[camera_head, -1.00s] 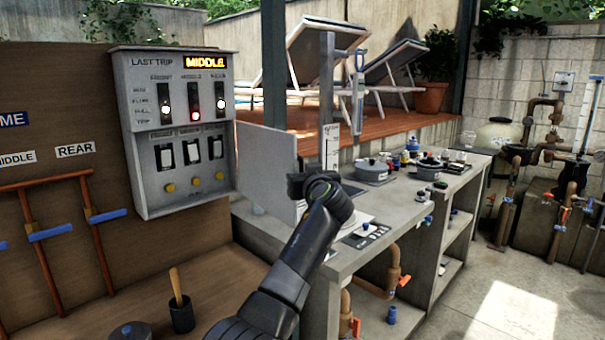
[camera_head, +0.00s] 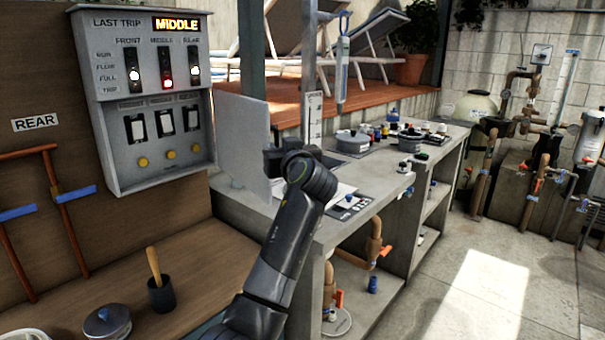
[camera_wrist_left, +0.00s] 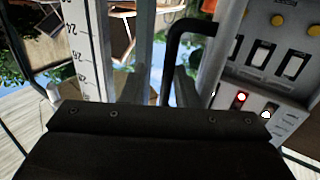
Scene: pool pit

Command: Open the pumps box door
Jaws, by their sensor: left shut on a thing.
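The pumps box (camera_head: 150,100) is a grey wall box at the left, with a MIDDLE display, lit lamps, several switches and yellow buttons. Its door (camera_head: 241,145), a plain light grey panel, stands swung out from the box's right side. The switches behind it are exposed. My left gripper (camera_head: 273,158) is at the door's free edge, largely hidden by its own wrist. In the left wrist view a black curved handle (camera_wrist_left: 183,35) runs down to the fingers (camera_wrist_left: 160,88), which are shut on it. The door shows edge-on there (camera_wrist_left: 222,45). My right gripper is not seen.
A concrete counter (camera_head: 350,215) with pots and bottles stands right of the door. A wooden bench below the box holds a dark cup (camera_head: 162,296) with a wooden handle and a lidded pot (camera_head: 107,322). Open paved floor (camera_head: 465,290) lies at right.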

